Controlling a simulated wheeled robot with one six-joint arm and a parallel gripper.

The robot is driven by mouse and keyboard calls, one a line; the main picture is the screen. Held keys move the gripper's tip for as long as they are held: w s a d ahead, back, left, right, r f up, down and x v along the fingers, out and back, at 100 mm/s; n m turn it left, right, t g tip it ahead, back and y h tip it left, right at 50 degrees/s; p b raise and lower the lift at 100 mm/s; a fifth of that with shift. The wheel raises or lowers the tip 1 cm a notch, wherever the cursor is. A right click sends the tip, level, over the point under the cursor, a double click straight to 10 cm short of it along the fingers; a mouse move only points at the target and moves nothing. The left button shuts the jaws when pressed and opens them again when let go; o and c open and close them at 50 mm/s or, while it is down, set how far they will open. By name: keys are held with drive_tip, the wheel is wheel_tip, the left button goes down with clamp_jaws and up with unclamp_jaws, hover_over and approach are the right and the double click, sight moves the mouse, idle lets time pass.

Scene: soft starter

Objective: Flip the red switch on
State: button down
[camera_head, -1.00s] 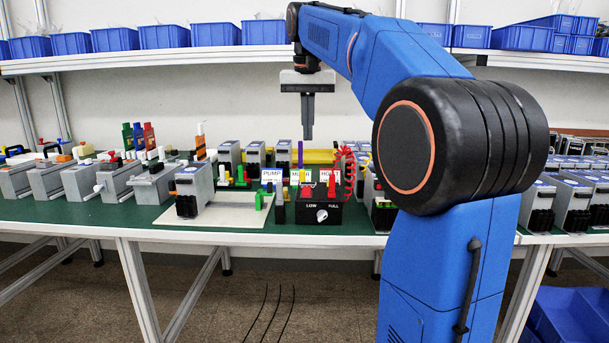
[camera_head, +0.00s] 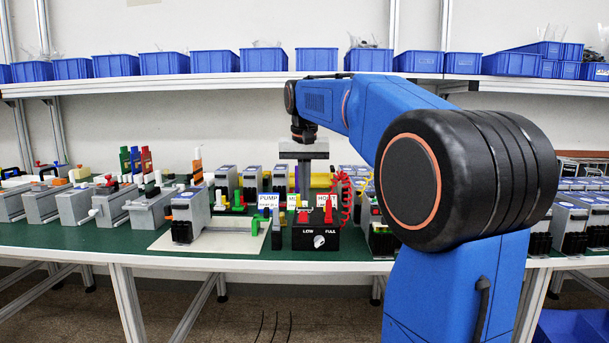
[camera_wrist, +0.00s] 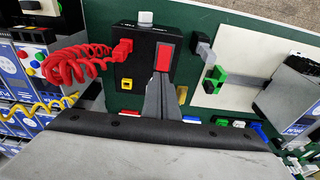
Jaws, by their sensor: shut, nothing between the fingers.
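The red switch (camera_head: 303,216) stands on top of the black control box (camera_head: 292,238), which has a white knob marked LOW and FULL. In the wrist view the red switch (camera_wrist: 164,57) shows as a red bar on the box top. My gripper (camera_head: 303,196) points straight down, its narrow fingers shut and empty, with the tips at the switch. In the wrist view the fingertips (camera_wrist: 163,78) overlap the near end of the red bar. I cannot tell whether they touch it. Which way the switch is set is unclear.
A red plug (camera_wrist: 122,50) with a coiled red cable (camera_wrist: 75,62) sits beside the switch. Label plates, PUMP (camera_head: 268,200) and HOIST (camera_head: 327,200), stand behind the box. A grey unit on a white plate (camera_head: 235,241) is to the left. Grey devices crowd the green table.

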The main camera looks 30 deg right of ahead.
sight(304, 214)
drive_tip(key=shift+w+d+f, duration=0.1)
drive_tip(key=shift+w+f, duration=0.05)
drive_tip(key=shift+f, duration=0.75)
drive_tip(key=shift+w+d+f, duration=0.1)
drive_tip(key=shift+w+f, duration=0.05)
drive_tip(key=shift+f, duration=0.75)
drive_tip(key=shift+f, duration=0.1)
drive_tip(key=shift+w+d+f, duration=0.1)
drive_tip(key=shift+w+f, duration=0.05)
drive_tip(key=shift+f, duration=0.05)
drive_tip(key=shift+s+r, duration=0.1)
drive_tip(key=shift+s, duration=0.1)
drive_tip(key=shift+s+a+r, duration=0.25)
drive_tip(key=shift+s+a, duration=0.25)
wheel_tip(304, 214, up, 14)
drive_tip(key=w+d, duration=0.1)
drive_tip(key=w, duration=0.1)
drive_tip(key=shift+d, duration=0.2)
drive_tip(key=shift+f, duration=0.15)
